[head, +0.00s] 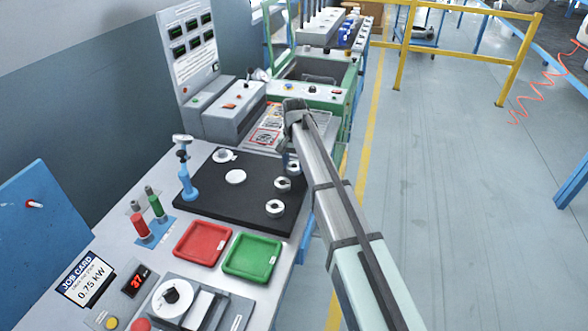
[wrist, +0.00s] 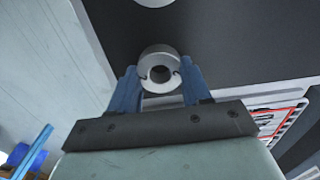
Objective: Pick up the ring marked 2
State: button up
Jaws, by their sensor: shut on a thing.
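My gripper (wrist: 160,84) is shut on a silver metal ring (wrist: 149,61), with one blue finger on each side of it. The ring's round hole faces the wrist camera, and no number on it is legible. In the head view, this ring (head: 293,167) is at the far right edge of the black mat (head: 222,198), partly hidden by my arm. I cannot tell whether it touches the mat. Two similar rings lie nearer on the mat's right side, one in the middle (head: 283,184) and one in front (head: 275,208). Their marks are too small to read.
A red tray (head: 203,243) and a green tray (head: 252,257) lie in front. A grey control box (head: 234,110) stands behind the mat. The bench's right edge is close.

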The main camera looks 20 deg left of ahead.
jog(key=c, duration=0.4)
jog(key=shift+r, duration=0.1)
jog(key=shift+c, duration=0.2)
